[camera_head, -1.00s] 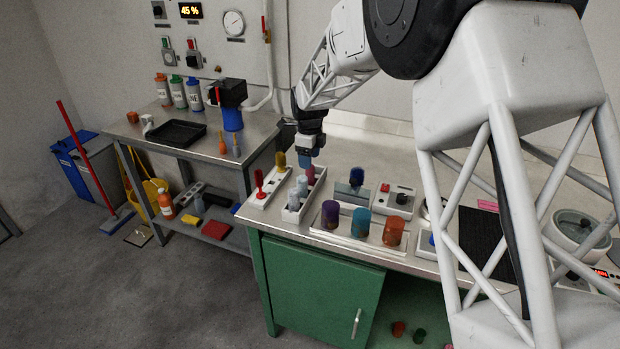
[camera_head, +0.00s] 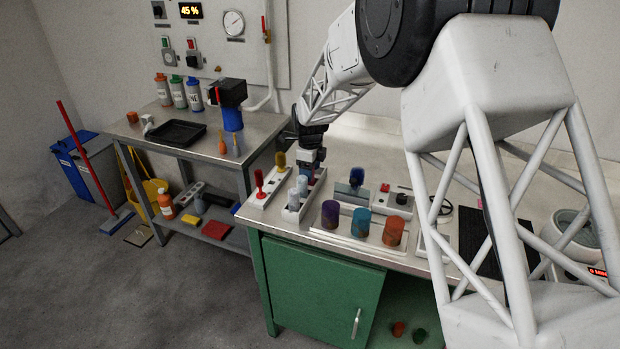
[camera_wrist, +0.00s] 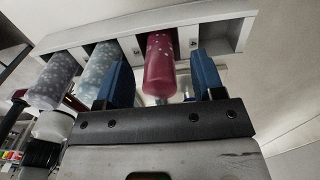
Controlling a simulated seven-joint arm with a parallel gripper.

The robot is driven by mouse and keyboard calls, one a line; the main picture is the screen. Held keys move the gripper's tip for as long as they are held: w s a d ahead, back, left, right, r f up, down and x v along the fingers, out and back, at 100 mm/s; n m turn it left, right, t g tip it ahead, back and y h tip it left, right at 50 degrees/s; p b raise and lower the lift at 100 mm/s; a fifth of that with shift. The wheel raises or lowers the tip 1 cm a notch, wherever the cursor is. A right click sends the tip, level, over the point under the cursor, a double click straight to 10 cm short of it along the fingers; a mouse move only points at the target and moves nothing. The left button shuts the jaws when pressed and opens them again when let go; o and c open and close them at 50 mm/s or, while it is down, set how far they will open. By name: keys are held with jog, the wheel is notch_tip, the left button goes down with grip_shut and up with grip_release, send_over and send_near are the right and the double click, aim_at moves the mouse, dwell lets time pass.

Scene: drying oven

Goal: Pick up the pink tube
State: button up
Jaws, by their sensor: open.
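The pink tube (camera_wrist: 159,65) is dark pink with pale specks and sits in a white rack (camera_wrist: 205,30). In the wrist view it lies between the two blue fingers of my gripper (camera_wrist: 160,82), with a gap showing on the right side. My gripper is open around it. In the head view my gripper (camera_head: 308,172) is low over the back end of the white rack (camera_head: 292,215), and the tube is mostly hidden there. Two pale speckled tubes (camera_wrist: 98,68) (camera_wrist: 52,80) stand in the same rack, to the left in the wrist view.
A rack with a red-topped piece (camera_head: 259,180) and a yellow-topped piece (camera_head: 281,160) stands just left. Purple (camera_head: 330,214), blue (camera_head: 361,222) and orange (camera_head: 394,231) cups stand on a tray to the right. A grey device (camera_head: 393,200) sits behind them.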

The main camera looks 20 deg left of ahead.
jog(key=shift+c, duration=0.3)
jog(key=c, duration=1)
jog(key=shift+r, duration=5.05)
jog(key=w+d+f+m, duration=0.1)
jog(key=w+d+m, duration=0.1)
jog(key=d, duration=1.8)
jog(key=w+d+f+m, duration=0.1)
jog(key=d+m, duration=0.3)
jog(key=d, duration=1.6)
jog(key=shift+w+d, duration=0.3)
jog(key=shift+w, duration=0.25)
